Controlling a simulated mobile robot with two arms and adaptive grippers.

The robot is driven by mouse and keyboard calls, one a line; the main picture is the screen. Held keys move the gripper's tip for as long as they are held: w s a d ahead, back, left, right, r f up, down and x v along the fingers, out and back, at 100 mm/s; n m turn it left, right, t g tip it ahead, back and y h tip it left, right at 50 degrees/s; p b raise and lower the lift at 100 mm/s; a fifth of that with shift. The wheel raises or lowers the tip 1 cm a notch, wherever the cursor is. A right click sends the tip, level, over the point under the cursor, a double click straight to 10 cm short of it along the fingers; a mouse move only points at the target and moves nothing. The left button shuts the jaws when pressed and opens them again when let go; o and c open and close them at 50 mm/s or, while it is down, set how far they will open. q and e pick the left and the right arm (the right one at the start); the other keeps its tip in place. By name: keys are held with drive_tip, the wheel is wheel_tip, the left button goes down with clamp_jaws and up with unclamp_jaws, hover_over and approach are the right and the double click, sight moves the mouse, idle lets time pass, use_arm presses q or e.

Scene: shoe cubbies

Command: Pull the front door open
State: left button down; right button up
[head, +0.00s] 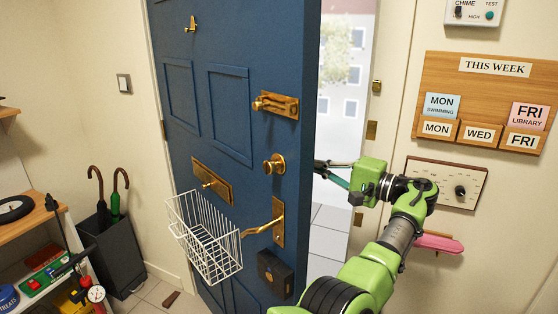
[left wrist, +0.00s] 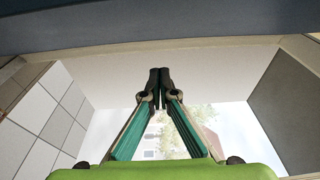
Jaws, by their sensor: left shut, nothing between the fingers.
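The blue front door (head: 235,130) stands partly open, with a gap along its right edge showing the outdoors. It has a brass lever handle (head: 265,228), a round brass knob (head: 275,164), a latch (head: 276,104) and a letter plate (head: 212,181). My left gripper (head: 321,169) is in the gap by the door's free edge, just right of the knob, its fingers pointing left. In the left wrist view its fingertips (left wrist: 160,76) meet with nothing between them. A dark blue band, likely the door (left wrist: 150,25), crosses the top there. Contact with the door is unclear. My right gripper is out of view.
A white wire basket (head: 205,240) hangs on the door. An umbrella stand (head: 110,255) and a shoe shelf (head: 30,235) stand left.

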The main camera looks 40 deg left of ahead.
use_arm(q)
drive_tip(key=s+a+p, duration=0.4)
drive_tip(key=a, duration=0.4)
drive_tip(key=shift+f, duration=0.25)
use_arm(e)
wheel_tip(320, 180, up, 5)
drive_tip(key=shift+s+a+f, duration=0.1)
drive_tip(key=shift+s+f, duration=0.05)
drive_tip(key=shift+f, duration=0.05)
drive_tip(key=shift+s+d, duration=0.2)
